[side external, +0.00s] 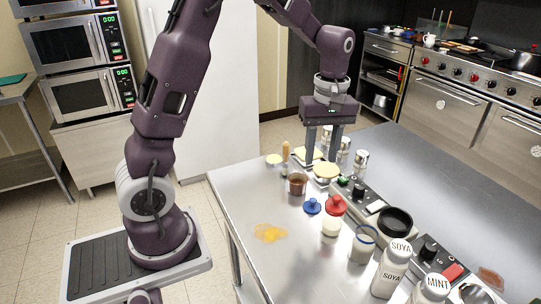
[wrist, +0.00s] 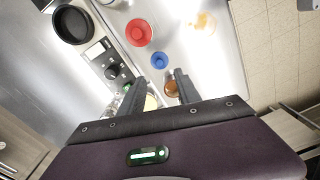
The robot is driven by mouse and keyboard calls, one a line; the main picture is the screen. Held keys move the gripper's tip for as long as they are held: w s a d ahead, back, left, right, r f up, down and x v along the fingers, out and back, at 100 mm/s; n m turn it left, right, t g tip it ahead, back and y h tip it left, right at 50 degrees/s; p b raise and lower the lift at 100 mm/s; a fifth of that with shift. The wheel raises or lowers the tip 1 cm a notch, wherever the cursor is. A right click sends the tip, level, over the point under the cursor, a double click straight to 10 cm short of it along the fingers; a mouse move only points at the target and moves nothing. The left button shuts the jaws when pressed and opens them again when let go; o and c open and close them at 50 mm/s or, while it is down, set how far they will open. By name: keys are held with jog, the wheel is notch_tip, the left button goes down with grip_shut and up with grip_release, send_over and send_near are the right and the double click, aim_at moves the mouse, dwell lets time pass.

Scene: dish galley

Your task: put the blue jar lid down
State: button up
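The blue jar lid (side external: 312,206) lies on the steel table, knob up, just left of a red lid (side external: 335,204). In the wrist view the blue lid (wrist: 159,60) sits ahead of my fingers, clear of them. My gripper (side external: 322,156) is beyond the lid in the side view, low over the table's far part, fingers pointing down. The fingers are apart in the wrist view (wrist: 160,92), with a pale round thing (wrist: 150,103) showing in the gap below; I see nothing gripped.
A brown cup (side external: 297,184) and pale round pieces (side external: 326,171) are near my gripper. Shakers (side external: 360,162) stand behind it. A white jar (side external: 331,227), a glass jar (side external: 362,245) and a soya bottle (side external: 391,270) stand nearer. A yellow spill (side external: 270,233) lies left.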

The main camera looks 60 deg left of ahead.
jog(key=s+d+r+m+t, duration=0.2)
jog(key=s+d+r+m, duration=0.25)
jog(key=s+r, duration=0.35)
jog(key=s+d+r+m+t, duration=0.1)
jog(key=s+m+t, duration=0.1)
jog(key=s+m, duration=0.3)
jog(key=s+d+m+t, duration=0.2)
jog(key=s+m, duration=0.3)
jog(key=s, duration=0.4)
jog(key=shift+d+r, duration=0.15)
jog(key=shift+r, duration=0.25)
